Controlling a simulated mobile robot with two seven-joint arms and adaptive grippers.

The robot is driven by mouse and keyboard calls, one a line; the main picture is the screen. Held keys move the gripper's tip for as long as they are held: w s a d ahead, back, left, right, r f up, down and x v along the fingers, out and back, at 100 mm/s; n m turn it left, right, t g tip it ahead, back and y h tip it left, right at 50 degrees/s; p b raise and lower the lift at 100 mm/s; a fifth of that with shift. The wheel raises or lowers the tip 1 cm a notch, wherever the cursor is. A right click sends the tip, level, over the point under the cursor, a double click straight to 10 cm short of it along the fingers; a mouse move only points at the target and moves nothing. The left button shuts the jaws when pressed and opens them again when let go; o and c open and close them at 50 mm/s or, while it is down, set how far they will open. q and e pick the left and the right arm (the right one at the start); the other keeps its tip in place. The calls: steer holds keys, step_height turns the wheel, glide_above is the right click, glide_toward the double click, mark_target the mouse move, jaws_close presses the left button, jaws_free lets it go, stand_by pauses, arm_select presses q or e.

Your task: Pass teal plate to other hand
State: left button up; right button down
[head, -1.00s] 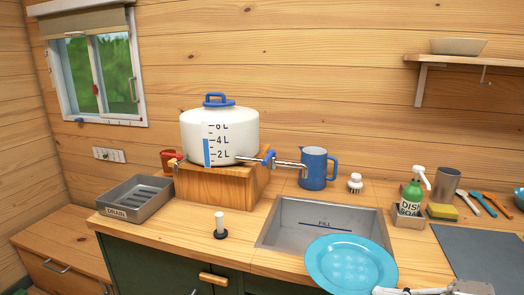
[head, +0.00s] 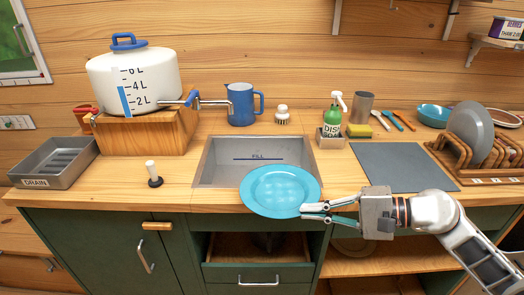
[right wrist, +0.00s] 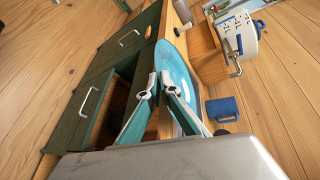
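The teal plate (head: 280,190) is a round, shallow dish over the front edge of the sink, tilted so that its inside faces me. My right gripper (head: 305,211) reaches in from the right and is shut on the plate's lower right rim. In the right wrist view, the fingertips (right wrist: 158,82) close on the rim of the plate (right wrist: 178,70), which is seen nearly edge-on. My left gripper shows in neither view now.
The metal sink (head: 215,165) lies behind the plate. An open drawer (head: 258,249) is below it. A grey mat (head: 390,165) and a dish rack (head: 455,165) are at the right. A drain tray (head: 52,165) and a white water tank (head: 150,72) stand at the left.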

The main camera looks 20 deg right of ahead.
steer(key=shift+a+r, duration=0.1)
steer(key=w+a+r+n+g+y, duration=0.1)
steer(key=a+r+n+g, duration=0.35)
steer(key=a, duration=0.55)
steer(key=w+a+r+n+g+y, duration=0.25)
steer(key=a+n+g, duration=0.2)
steer(key=a, duration=0.55)
steer(key=a+f+m, duration=0.1)
steer(key=a+f, duration=0.4)
steer(key=a, duration=0.6)
steer(key=d+r, duration=1.6)
steer(key=d, duration=0.1)
steer(key=s+a+f, duration=0.3)
steer(key=s+f, duration=0.2)
steer(key=f, duration=0.5)
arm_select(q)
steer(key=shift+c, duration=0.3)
arm_select(e)
steer(key=d+r+m+t+h, duration=0.1)
steer(key=d+r+m+t, duration=0.2)
steer(key=d+r, duration=0.2)
steer(key=shift+s+d+t, duration=0.25)
steer(key=shift+s+t, duration=0.05)
